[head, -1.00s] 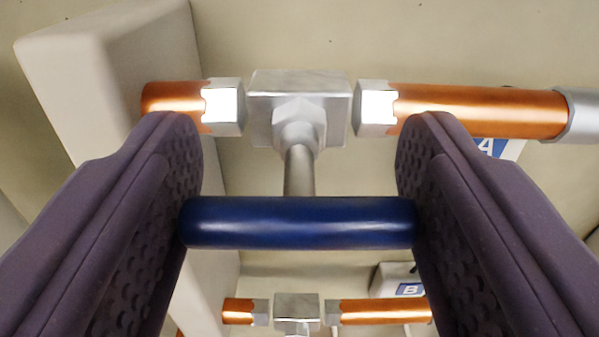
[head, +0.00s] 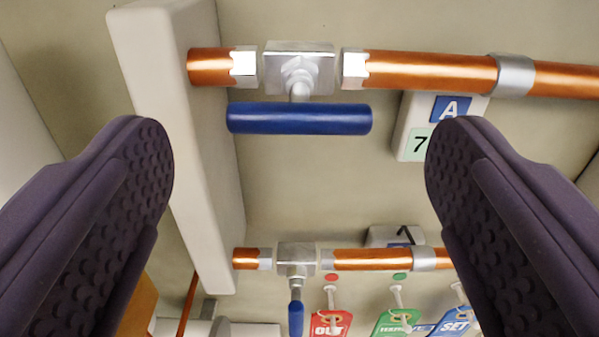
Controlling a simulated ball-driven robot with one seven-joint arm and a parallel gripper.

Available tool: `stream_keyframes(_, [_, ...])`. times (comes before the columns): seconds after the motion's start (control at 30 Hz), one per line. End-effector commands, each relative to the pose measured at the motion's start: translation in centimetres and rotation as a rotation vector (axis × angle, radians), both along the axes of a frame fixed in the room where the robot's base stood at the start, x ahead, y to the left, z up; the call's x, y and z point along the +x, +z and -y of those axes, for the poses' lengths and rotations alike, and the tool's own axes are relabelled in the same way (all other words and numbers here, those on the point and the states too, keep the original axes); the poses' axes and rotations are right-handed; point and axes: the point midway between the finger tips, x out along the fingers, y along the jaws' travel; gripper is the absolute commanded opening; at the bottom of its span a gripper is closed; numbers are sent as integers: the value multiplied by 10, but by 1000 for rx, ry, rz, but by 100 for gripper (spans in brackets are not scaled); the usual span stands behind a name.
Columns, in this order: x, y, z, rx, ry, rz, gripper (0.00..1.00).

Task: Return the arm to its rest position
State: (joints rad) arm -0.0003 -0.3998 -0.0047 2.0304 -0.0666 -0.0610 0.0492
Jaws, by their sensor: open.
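My gripper (head: 299,170) is open and empty, with its two dark purple padded fingers wide apart at the left and right of the head view. The upper valve's blue handle (head: 299,118) lies crosswise beyond the fingertips, apart from both of them. It sits on a stem below a silver valve body (head: 299,68) in a copper pipe. My arm's links and its rest position are not in view.
A pale upright beam (head: 185,140) stands at the left. A plate marked A and 7 (head: 415,143) is beside the upper copper pipe (head: 430,70). Lower down are a second valve (head: 296,260) with a blue handle (head: 296,318) and hanging red (head: 330,323), green and blue tags.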

Motion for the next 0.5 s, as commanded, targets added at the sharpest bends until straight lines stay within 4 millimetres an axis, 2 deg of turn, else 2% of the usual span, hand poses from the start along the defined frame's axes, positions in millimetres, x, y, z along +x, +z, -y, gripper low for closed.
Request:
stream_keyframes(0.1, [-17, -1, 0, 0, 0, 1, 85])
stream_keyframes(0.2, [-24, -1, 0, 0, 0, -1, 85])
stream_keyframes(0.5, [-25, 0, 0, 0, 0, -2, 85])
